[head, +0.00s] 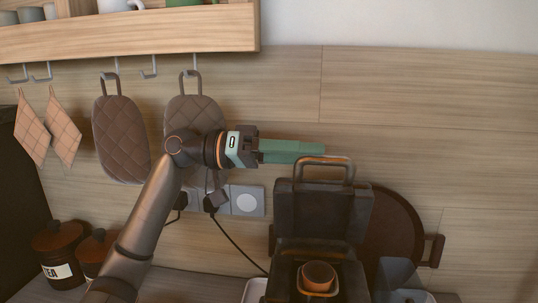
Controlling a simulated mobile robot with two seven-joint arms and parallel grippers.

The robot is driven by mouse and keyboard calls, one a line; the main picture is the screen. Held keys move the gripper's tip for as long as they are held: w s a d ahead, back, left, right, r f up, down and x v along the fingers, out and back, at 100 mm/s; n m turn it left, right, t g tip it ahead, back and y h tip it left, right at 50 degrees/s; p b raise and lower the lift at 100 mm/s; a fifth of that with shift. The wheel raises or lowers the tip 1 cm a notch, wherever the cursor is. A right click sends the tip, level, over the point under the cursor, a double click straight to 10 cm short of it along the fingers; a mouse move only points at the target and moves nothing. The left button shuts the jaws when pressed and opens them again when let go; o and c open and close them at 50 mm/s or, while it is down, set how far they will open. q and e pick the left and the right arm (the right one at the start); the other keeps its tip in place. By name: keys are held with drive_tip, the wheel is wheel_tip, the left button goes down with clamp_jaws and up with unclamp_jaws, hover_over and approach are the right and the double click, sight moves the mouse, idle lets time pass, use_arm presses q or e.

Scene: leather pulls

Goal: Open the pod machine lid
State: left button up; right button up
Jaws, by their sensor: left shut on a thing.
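The dark pod machine (285,262) stands on the counter at the lower right of the head view. Its lid (322,212) is raised and stands upright, with a copper-edged loop handle (351,166) at its top. The round orange-brown pod holder (318,276) is exposed in front of the lid. My left gripper (312,150) comes in from the left with its green fingers at the handle's top bar. It is shut on the handle, and the fingers hide part of that bar. My right gripper is not in view.
A round brown tray (398,228) leans on the wall behind the machine. Oven mitts (120,138) and pot holders (32,129) hang under a wooden shelf (130,36). Canisters (60,250) stand at the lower left. A cable (240,248) runs from the wall sockets (247,201).

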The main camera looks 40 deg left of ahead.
use_arm(q)
drive_tip(key=b+v, duration=0.3)
drive_tip(key=v, duration=0.8)
